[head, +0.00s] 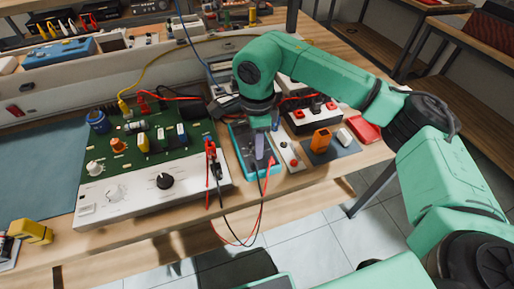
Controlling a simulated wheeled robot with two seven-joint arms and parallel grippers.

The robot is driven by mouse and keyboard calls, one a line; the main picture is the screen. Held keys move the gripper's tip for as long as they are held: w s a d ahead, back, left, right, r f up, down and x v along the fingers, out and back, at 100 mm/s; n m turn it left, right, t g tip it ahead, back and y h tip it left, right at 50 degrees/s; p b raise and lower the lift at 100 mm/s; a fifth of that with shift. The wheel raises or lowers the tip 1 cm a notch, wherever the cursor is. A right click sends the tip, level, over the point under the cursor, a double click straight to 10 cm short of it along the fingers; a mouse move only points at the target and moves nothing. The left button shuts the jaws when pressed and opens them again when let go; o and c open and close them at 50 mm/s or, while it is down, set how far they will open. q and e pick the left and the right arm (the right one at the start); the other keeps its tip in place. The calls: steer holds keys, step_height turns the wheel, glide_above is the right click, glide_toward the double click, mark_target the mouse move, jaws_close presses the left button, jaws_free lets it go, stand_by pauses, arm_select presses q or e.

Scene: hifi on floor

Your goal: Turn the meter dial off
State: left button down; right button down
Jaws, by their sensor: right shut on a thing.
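The meter (239,153) is a handheld unit with a teal-blue case, lying on the workbench right of the green circuit board. Red and black leads run from its near end over the bench edge. My right gripper (261,160) points down over the meter's face and is shut at the dial. The fingers hide the dial, so its pointer position cannot be read. My left gripper is not in view.
A white-fronted panel (126,195) with knobs and a circuit board (160,140) stands left of the meter. A white switch box (290,155), an orange device (320,140) and a red case (363,129) lie to its right. Cables cross behind.

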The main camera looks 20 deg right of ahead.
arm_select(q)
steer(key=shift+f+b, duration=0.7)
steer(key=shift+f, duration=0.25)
arm_select(e)
steer(key=shift+n, duration=1.7)
steer(key=shift+r, duration=0.1)
steer(key=c, duration=0.6)
jaws_free()
arm_select(q)
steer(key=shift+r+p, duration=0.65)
steer(key=shift+p, duration=0.05)
arm_select(e)
step_height(320, 180, up, 14)
steer(key=shift+r, duration=0.25)
